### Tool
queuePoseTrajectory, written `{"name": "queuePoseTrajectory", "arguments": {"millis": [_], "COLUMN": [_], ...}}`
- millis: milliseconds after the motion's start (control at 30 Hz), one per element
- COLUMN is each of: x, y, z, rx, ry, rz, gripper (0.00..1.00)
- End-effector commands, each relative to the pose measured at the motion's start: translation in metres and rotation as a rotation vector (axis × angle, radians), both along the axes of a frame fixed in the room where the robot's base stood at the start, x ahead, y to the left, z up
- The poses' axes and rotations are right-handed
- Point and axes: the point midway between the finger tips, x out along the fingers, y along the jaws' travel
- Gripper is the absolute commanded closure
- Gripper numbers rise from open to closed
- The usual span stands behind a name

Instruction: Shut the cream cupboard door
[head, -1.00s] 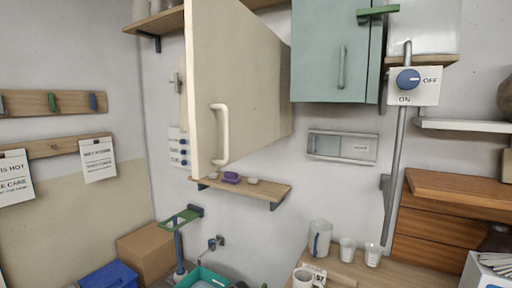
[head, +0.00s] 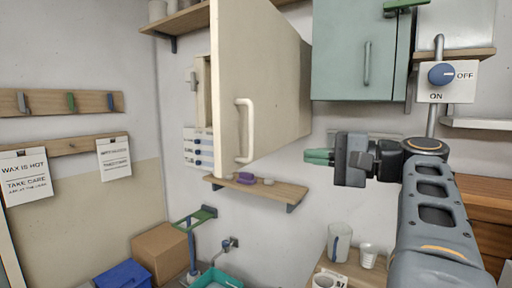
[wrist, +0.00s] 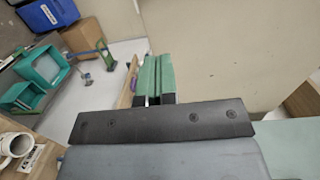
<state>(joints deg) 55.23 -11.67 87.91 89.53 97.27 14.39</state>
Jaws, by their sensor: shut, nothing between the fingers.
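The cream cupboard door (head: 262,85) stands wide open in the head view, swung out towards me, with a cream bar handle (head: 245,130) near its free edge. The door's plain cream face (wrist: 225,50) also fills the upper right of the wrist view. My gripper (head: 318,157) is to the right of the door, below the green cupboard and pointing left. Its green fingertips are shut with nothing between them and show in the wrist view (wrist: 153,75). In the head view a gap shows between the fingertips and the door's lower edge.
A small wooden shelf (head: 260,190) with a purple item (head: 245,178) is fixed below the door. A green cupboard (head: 355,55) hangs to the right. A white switch box (head: 446,80) is farther right. A mug (wrist: 14,148) shows in the wrist view's lower left corner.

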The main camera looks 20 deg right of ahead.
Motion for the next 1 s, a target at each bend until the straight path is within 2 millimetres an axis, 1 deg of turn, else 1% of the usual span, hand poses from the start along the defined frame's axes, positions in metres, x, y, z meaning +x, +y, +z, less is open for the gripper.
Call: {"name": "queuePoseTrajectory", "arguments": {"millis": [67, 167, 267, 500, 700, 800, 1000], "x": [-0.002, 0.003, 0.015, 0.049, 0.074, 0.083, 0.094], "y": [-0.002, 0.003, 0.015, 0.047, 0.068, 0.077, 0.086], "z": [0.008, 0.013, 0.014, 0.015, 0.015, 0.014, 0.013], "rx": [0.011, 0.017, 0.017, 0.017, 0.016, 0.017, 0.016], "ry": [-0.025, -0.038, -0.039, -0.038, -0.037, -0.036, -0.037], "rz": [0.005, 0.01, 0.014, 0.015, 0.011, 0.011, 0.008], "gripper": [1.0, 1.0, 1.0, 1.0, 1.0, 1.0, 1.0]}}
